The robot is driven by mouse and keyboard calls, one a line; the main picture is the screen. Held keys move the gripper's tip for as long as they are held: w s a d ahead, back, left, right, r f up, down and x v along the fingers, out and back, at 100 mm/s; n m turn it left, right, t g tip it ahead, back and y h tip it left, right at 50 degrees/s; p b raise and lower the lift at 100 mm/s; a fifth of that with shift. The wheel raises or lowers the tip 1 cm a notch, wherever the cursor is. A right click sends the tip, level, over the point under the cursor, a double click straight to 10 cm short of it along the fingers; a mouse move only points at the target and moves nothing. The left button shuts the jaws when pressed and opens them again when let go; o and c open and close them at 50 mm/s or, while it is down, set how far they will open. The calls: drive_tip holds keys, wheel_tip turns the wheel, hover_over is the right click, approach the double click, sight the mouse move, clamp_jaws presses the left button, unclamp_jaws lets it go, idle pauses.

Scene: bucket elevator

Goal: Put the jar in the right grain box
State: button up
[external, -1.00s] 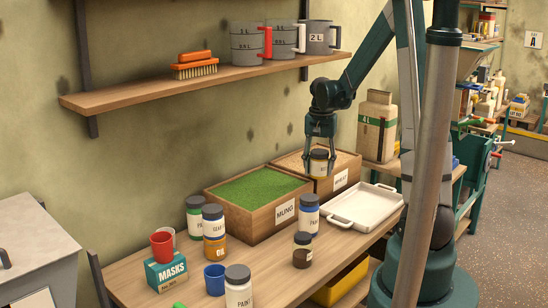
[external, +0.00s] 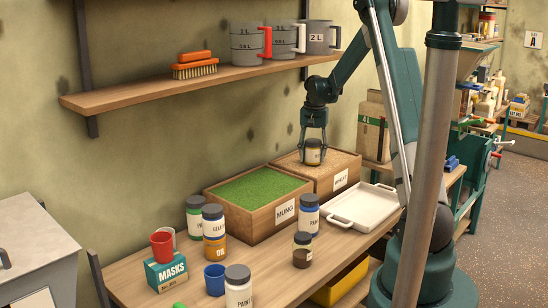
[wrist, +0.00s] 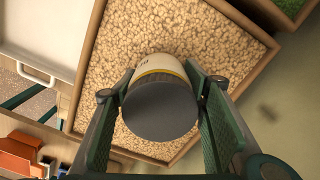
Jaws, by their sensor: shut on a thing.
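A jar with a dark grey lid and pale label (external: 313,157) is held upright between the fingers of my gripper (external: 313,151). In the wrist view the jar (wrist: 160,108) is gripped from both sides by the fingers (wrist: 162,115), with its lid facing the camera. It is over the pale grain of the right grain box (external: 322,184), which has a WHEAT label. The wooden box (wrist: 238,82) surrounds the jar in the wrist view. I cannot tell whether the jar touches the grain.
The left grain box (external: 277,229), labelled MUNG, holds green grain. A white tray (external: 362,206) lies in front of the right box. Several jars and cans, a MASKS box (external: 167,275) and a blue cup (external: 215,279) stand on the bench. A shelf (external: 200,90) hangs above.

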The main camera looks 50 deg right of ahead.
drive_tip(key=shift+w+d+f, duration=0.25)
drive_tip(key=shift+w+d, duration=0.25)
drive_tip(key=shift+d, duration=0.2)
drive_tip(key=shift+w+d+f, duration=0.3)
drive_tip(key=shift+w+d, duration=0.25)
drive_tip(key=shift+d, duration=0.2)
drive_tip(key=shift+w+d+f, duration=0.25)
drive_tip(key=shift+w+d, duration=0.25)
drive_tip(key=shift+d, duration=0.2)
drive_tip(key=shift+f+b, duration=0.35)
drive_tip(key=shift+f, duration=2.75)
drive_tip(key=shift+f, duration=0.15)
drive_tip(key=shift+f, duration=1.75)
drive_tip(key=shift+f+b, duration=0.15)
drive_tip(key=shift+b, duration=0.15)
drive_tip(key=o, duration=1.1)
